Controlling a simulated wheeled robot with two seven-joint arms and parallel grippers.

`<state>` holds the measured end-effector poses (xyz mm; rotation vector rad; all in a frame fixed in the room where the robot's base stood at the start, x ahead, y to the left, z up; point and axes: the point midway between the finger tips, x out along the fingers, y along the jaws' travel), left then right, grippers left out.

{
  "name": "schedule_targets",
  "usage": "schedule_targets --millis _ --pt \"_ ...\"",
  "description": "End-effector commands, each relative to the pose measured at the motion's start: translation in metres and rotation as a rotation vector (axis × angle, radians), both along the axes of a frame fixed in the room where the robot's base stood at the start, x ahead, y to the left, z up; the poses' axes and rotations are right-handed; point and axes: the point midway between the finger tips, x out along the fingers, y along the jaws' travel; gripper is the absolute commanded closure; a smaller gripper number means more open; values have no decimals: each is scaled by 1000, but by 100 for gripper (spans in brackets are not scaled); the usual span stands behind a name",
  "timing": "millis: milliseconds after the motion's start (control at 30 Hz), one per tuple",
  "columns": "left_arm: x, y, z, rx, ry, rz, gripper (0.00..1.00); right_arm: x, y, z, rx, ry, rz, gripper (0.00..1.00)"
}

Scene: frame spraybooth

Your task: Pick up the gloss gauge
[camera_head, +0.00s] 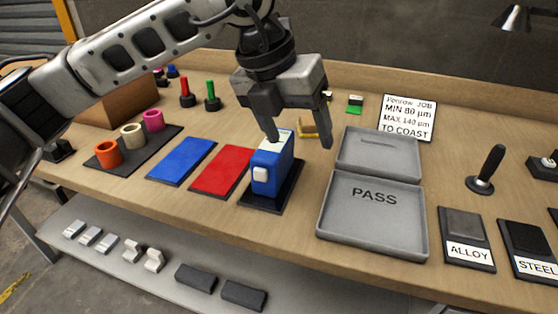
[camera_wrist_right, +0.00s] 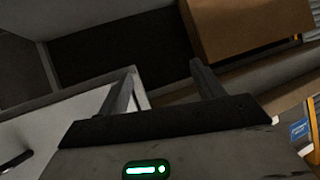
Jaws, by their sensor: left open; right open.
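A blue box-shaped device with a white top and a white side button, which looks like the gloss gauge (camera_head: 266,176), stands upright on a dark pad (camera_head: 288,197). My left gripper (camera_head: 300,142) is open, pointing down. Its left fingertip overlaps the device's top in the head view and its right fingertip is off to the right; nothing is between them. I cannot tell whether the left finger touches the device. My right gripper (camera_wrist_right: 163,67) is open and empty in the right wrist view, away from the gauge.
A grey two-part tray marked PASS (camera_head: 372,222) stands right of the device. Red (camera_head: 222,170) and blue (camera_head: 181,160) panels lie to its left. A small yellow object (camera_head: 308,130) is behind it. ALLOY (camera_head: 468,251) and STEEL (camera_head: 535,266) blocks and a black-handled tool (camera_head: 486,170) are farther right.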

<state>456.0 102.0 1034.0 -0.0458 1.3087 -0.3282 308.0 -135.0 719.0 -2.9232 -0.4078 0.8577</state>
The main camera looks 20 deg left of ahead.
Motion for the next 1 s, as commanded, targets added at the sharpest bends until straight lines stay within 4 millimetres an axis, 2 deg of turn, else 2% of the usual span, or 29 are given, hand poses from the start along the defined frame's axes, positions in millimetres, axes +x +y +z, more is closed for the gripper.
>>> schedule_targets --millis 33,100,200,267,700,1000 --pt "8 19 10 68 -53 60 29 -1 1 -3 5 0 0 33" --pt "15 38 22 138 -99 128 29 -1 1 -3 9 0 0 33" --pt "21 54 30 191 -134 184 29 -2 2 -3 11 2 0 33" --pt "23 57 28 204 -141 199 29 -3 2 -4 11 5 1 33" --pt "56 56 -49 204 -140 197 29 -4 2 0 14 6 0 33" --pt "67 56 -70 204 -140 197 29 -2 2 3 12 2 -1 33"
